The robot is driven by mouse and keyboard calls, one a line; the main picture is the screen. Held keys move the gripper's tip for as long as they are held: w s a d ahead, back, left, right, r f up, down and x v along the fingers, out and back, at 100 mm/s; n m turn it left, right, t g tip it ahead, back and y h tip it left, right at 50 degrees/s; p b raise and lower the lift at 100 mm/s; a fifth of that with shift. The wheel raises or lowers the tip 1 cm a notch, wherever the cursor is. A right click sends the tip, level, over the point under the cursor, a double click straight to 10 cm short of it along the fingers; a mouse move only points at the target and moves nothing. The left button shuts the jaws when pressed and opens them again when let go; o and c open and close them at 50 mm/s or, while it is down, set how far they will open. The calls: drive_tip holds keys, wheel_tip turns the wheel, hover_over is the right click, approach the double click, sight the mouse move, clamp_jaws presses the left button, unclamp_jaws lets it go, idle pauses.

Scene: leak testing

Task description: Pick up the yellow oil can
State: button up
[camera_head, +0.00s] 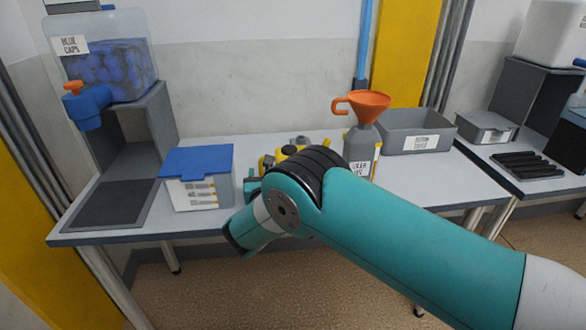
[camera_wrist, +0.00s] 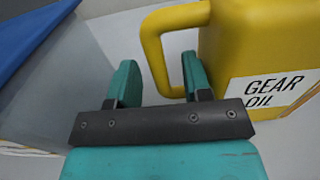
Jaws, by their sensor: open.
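The yellow oil can (camera_wrist: 250,45) stands at the right in the wrist view, with a white "GEAR OIL" label and a looped handle on its left side. In the head view the yellow can (camera_head: 266,163) is mostly hidden behind my arm, with only bits of yellow showing. My gripper (camera_wrist: 157,80) is open in the wrist view. Its right finger overlaps the handle loop in the picture, and its left finger is to the left of the handle. Nothing is held between the fingers. In the head view the gripper is largely hidden by my arm.
A white box with a blue lid (camera_head: 197,160) stands left of the can. A grey bottle with an orange funnel (camera_head: 362,107) is to the right, before a grey bin (camera_head: 416,132). A blue-caps dispenser (camera_head: 110,60) is on a stand at far left.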

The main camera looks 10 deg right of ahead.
drive_tip(key=shift+w, duration=0.6)
clamp_jaws()
drive_tip(key=shift+r, duration=0.15)
